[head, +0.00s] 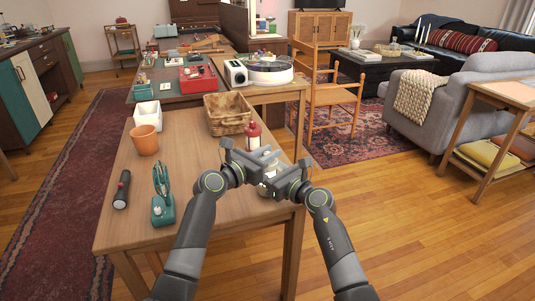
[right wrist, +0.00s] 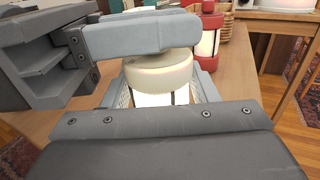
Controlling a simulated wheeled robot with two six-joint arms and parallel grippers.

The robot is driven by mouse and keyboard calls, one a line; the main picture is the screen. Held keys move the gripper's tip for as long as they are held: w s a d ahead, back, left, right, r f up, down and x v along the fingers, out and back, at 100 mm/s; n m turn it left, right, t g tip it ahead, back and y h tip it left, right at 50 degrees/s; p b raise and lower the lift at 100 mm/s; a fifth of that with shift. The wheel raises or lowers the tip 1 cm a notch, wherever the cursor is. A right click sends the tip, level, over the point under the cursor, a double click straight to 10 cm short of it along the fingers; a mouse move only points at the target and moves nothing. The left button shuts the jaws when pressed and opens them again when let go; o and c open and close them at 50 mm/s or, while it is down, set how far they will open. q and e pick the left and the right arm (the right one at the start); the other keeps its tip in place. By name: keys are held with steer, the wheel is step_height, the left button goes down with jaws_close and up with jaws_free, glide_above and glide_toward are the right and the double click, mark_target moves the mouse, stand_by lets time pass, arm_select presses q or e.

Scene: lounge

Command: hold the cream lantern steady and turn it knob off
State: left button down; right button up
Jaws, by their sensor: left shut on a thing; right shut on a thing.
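The cream lantern (head: 267,189) stands near the right edge of the wooden table, mostly hidden by my grippers. In the right wrist view its round cream cap (right wrist: 160,73) and a bright pale pane below show; its knob is hidden.
A red lantern (head: 253,138) stands just behind. A wicker basket (head: 228,122), terracotta pot (head: 145,140), white container (head: 147,116), black flashlight (head: 122,190) and teal lamp (head: 163,208) share the table (head: 135,235). The table's middle is clear. A wooden chair (head: 325,95) stands behind right.

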arm_select(q)
steer(key=shift+y, duration=0.3)
steer(key=shift+f+n+t+y, duration=0.1)
steer(key=shift+n+t+y, duration=1.2)
steer(key=shift+n+y, duration=0.15)
steer(key=shift+y, duration=0.35)
steer(key=c, duration=1.3)
jaws_free()
steer(key=v, duration=1.2)
steer(key=shift+f, duration=0.1)
